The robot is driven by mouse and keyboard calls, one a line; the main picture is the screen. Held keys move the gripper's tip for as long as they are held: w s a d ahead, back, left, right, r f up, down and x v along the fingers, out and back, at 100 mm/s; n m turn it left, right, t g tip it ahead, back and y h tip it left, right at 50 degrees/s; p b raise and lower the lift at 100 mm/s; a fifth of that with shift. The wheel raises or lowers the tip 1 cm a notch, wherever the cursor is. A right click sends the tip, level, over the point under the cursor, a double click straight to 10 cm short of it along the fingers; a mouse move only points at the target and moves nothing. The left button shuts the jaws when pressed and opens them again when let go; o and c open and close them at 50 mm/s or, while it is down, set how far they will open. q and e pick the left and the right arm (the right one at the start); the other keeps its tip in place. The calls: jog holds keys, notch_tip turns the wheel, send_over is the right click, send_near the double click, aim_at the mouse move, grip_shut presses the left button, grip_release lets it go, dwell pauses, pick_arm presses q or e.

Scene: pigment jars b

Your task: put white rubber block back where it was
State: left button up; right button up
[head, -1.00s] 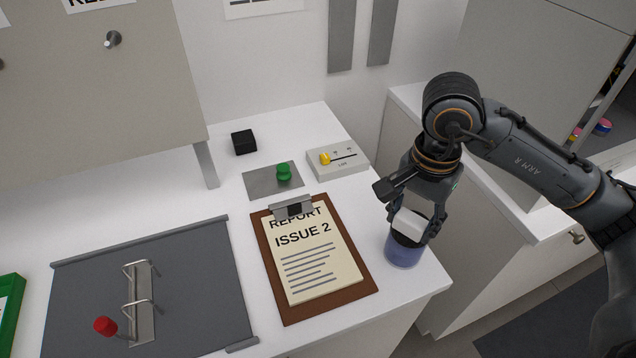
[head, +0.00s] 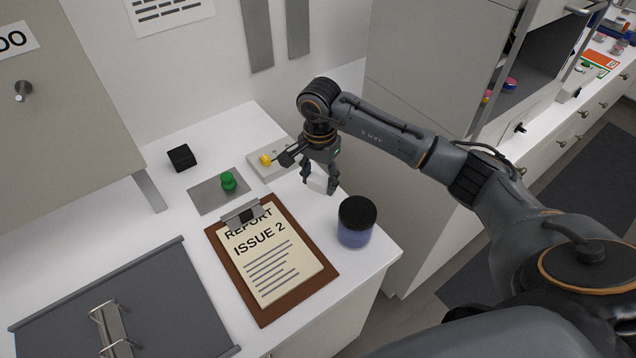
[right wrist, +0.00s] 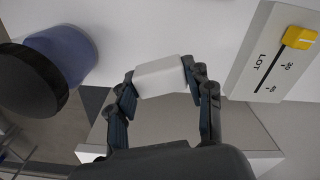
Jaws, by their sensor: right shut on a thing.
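The white rubber block (head: 319,183) is in my right gripper (head: 319,182), held between its two fingers. It also shows in the right wrist view (right wrist: 160,76), gripped at both ends by the fingers (right wrist: 160,84). In the head view the gripper is over the right part of the white counter, behind the blue jar with the black lid (head: 356,222) and in front of the slider box (head: 270,160). I cannot tell whether the block touches the counter. My left gripper is not in view.
A clipboard (head: 216,237) lies left of the jar. A green knob (head: 228,181) on a grey plate (head: 205,196) and a black cube (head: 181,158) are farther back. The counter's right edge is near the jar.

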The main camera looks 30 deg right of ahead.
aim_at(318, 188)
jog(key=shift+w+f, duration=0.15)
jog(key=shift+f, duration=0.1)
notch_tip(318, 188, down, 3)
jog(key=shift+w+r+p, duration=0.1)
jog(key=shift+w+p, duration=0.05)
jog(key=shift+p, duration=1)
jog(key=shift+f, duration=0.25)
jog(key=shift+f, duration=0.1)
jog(key=shift+f+b, duration=0.15)
jog(key=shift+b, duration=0.2)
jog(key=o, duration=1)
